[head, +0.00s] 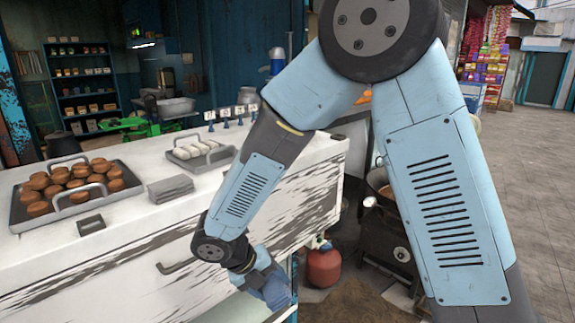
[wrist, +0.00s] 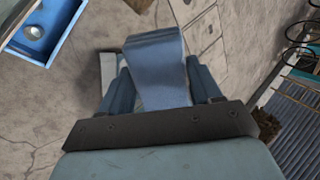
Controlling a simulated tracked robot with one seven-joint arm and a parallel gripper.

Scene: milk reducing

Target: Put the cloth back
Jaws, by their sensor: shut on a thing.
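In the wrist view my gripper (wrist: 160,82) is shut on a smooth blue-grey cloth (wrist: 155,55), which hangs out beyond the fingers. In the head view my gripper (head: 268,285) is low in front of the white counter (head: 120,255), below its top, at the right end of its front. The cloth there blends with the blue of my gripper, so its outline is hard to tell.
A tray of round brown buns (head: 75,185) and a smaller tray of white rolls (head: 198,152) stand on the counter. A red gas bottle (head: 323,266) stands on the ground right of my gripper. A blue tray (wrist: 40,35) shows at the wrist view's upper left.

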